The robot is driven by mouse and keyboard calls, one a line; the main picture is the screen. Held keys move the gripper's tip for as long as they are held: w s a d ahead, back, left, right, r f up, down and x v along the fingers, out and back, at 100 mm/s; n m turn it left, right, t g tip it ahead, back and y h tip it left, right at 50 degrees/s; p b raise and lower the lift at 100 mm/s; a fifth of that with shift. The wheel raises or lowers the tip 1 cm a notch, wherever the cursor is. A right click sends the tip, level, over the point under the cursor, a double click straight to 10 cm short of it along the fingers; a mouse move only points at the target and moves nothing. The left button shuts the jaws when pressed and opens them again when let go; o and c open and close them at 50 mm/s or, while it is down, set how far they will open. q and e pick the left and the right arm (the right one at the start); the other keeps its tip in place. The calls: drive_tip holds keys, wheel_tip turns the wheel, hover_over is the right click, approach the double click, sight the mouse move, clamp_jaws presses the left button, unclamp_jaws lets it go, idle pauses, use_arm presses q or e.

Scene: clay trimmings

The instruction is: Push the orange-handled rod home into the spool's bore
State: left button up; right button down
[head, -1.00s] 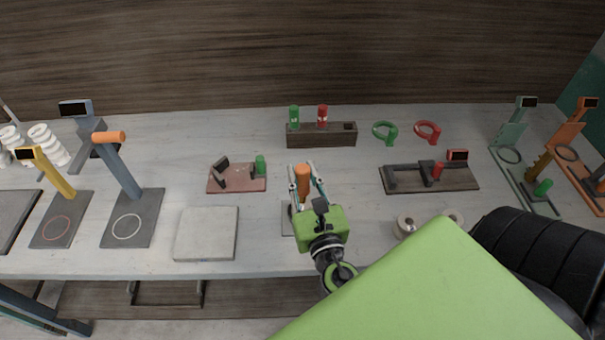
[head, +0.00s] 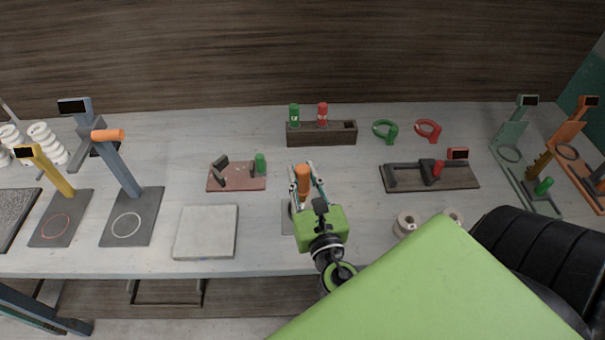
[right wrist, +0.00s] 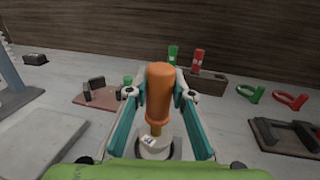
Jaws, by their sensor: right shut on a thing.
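The orange-handled rod (head: 303,180) stands roughly upright between the fingers of my right gripper (head: 309,178), which is shut on its handle. In the right wrist view the orange handle (right wrist: 160,92) shows between the teal fingers, with a short brass-coloured shaft (right wrist: 156,129) below it. The shaft's lower end meets the top of the white spool (right wrist: 152,148). A gap of bare shaft shows between handle and spool. I cannot tell how deep the rod sits in the bore. My gripper mostly hides the spool in the head view. My left gripper is not in view.
A grey plate (head: 287,217) lies under the gripper. A pale square slab (head: 206,232) lies to its left and a pink board (head: 236,183) behind left. A dark rack (head: 321,139) with green and red bottles stands behind. Two small reels (head: 406,224) stand to the right.

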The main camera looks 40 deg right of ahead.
sight(304, 191)
drive_tip(key=shift+f+b, duration=0.8)
drive_tip(key=shift+f, duration=0.9)
idle(4.0)
